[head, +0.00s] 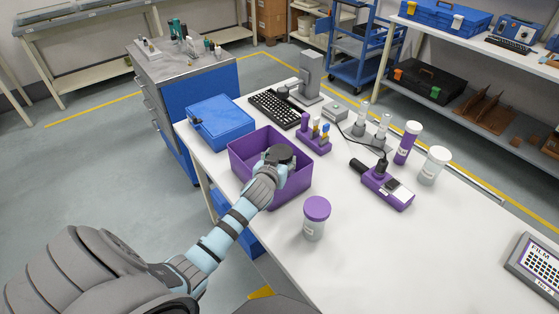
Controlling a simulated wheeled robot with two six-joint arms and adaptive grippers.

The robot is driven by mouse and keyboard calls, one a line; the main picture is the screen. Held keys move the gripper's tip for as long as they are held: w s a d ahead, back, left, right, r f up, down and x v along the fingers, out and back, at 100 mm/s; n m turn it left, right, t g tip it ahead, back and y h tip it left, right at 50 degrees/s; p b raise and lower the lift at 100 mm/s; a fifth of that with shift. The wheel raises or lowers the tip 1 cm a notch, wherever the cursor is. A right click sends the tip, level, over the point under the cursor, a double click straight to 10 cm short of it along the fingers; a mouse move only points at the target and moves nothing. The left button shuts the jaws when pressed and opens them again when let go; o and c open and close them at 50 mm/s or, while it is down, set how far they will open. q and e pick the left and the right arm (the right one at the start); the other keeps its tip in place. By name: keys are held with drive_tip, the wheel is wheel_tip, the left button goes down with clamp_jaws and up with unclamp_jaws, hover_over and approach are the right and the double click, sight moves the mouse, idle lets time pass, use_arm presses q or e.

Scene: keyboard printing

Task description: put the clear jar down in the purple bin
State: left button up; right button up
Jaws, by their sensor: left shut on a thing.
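The purple bin (240,163) stands open on the white table, left of centre. My left gripper (283,165) reaches over the bin and is shut on the clear jar, whose dark round lid (280,153) shows at the gripper. The jar's body is mostly hidden by the gripper and inside the bin's outline. I cannot tell whether the jar touches the bin's floor. My right gripper is not in view.
A clear jar with a purple lid (315,218) stands just right of the bin. A blue case (220,122), keyboard (274,109), purple rack (314,138), purple device (388,188), purple jar (407,143) and white-lidded jar (434,166) surround it.

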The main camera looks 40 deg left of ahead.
use_arm(q)
drive_tip(key=shift+r, duration=0.1)
drive_tip(key=shift+f+b, duration=0.4)
drive_tip(key=shift+f, duration=0.15)
drive_tip(key=shift+f, duration=0.1)
drive_tip(key=o, duration=1.2)
